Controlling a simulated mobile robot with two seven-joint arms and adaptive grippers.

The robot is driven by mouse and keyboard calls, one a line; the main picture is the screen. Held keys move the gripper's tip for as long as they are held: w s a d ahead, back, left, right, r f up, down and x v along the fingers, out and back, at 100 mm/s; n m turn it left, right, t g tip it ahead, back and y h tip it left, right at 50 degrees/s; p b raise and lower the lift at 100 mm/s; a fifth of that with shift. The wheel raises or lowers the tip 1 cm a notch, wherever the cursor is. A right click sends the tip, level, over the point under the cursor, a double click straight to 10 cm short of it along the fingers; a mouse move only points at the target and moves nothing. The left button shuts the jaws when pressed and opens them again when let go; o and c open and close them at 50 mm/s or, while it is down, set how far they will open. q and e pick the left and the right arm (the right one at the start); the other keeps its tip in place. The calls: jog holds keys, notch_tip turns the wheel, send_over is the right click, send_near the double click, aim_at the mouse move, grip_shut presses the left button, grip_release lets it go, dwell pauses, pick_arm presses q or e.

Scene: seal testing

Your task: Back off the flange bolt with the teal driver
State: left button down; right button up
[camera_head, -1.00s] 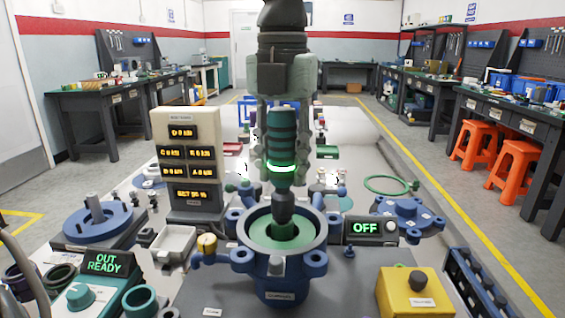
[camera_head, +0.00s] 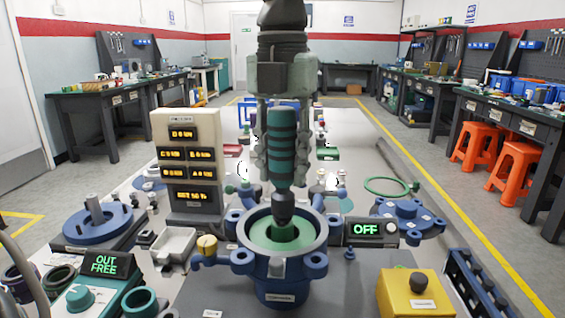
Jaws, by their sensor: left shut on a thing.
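The teal driver (camera_head: 282,140) stands upright with dark bands and a dark chuck (camera_head: 284,208). My left gripper (camera_head: 283,168) comes down from the top centre and is shut around the driver's handle. The chuck points down into the blue flanged housing (camera_head: 281,290), over its green inside (camera_head: 268,232). The flange bolt is not clearly visible, and I cannot tell whether the tip touches it. The ring on the driver is unlit. A teal control box shows a display reading "OUT FREE" (camera_head: 104,264). My right gripper is not in view.
A cream readout tower (camera_head: 186,125) stands left of the driver. An "OFF" display (camera_head: 369,229) is right of the housing. A yellow box with a dark button (camera_head: 412,297) is front right. A blue flange disc (camera_head: 97,222) is at left, and a white tray (camera_head: 174,243) is close by.

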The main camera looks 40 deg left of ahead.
aim_at(283, 130)
pick_arm(q)
jog(key=shift+r+p, duration=0.95)
jog(key=shift+r, duration=0.35)
jog(key=shift+w+r+p, duration=0.1)
jog(key=shift+r+p, duration=0.2)
jog(key=shift+r, duration=0.9)
